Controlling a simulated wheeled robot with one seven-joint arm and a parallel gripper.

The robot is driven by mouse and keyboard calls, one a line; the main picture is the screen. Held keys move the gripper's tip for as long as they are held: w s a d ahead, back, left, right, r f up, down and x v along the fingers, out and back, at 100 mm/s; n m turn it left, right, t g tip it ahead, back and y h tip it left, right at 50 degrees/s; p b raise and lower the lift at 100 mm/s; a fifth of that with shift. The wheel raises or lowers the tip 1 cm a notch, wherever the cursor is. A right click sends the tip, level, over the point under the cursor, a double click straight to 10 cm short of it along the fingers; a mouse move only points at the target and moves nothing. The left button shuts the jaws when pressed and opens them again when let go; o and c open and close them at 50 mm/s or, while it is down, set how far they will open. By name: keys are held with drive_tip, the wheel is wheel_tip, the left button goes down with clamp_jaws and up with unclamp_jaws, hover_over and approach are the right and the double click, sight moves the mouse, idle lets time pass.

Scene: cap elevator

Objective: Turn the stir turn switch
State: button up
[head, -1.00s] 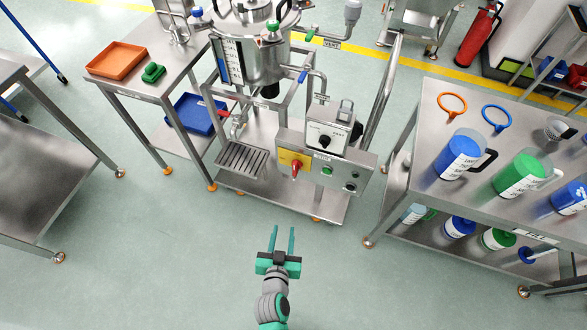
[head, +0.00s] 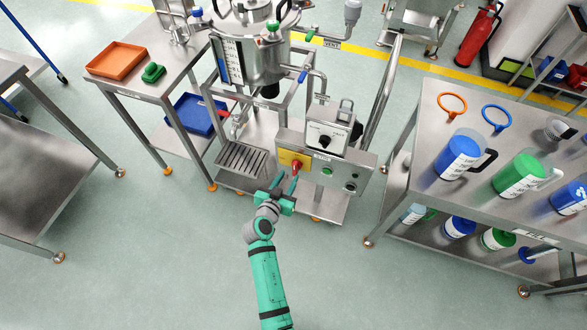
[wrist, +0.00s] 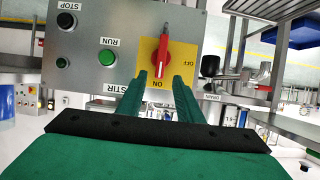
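The stir switch is a red turn handle on a yellow plate (head: 286,158) on the front of the steel control box. My gripper (head: 287,177) is open just in front of the switch in the head view. In the wrist view the gripper (wrist: 160,78) has its two green fingers on either side of the handle's lower end. I cannot tell whether they touch it.
A green RUN button (wrist: 107,58) and a black STOP button (wrist: 66,20) sit beside the switch. A drain grate (head: 243,160) juts out left of the box. A shelf table (head: 425,215) with bottles stands right. The floor in front is clear.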

sight(294, 168)
drive_tip(key=x, duration=0.7)
drive_tip(key=shift+c, duration=0.4)
clamp_jaws()
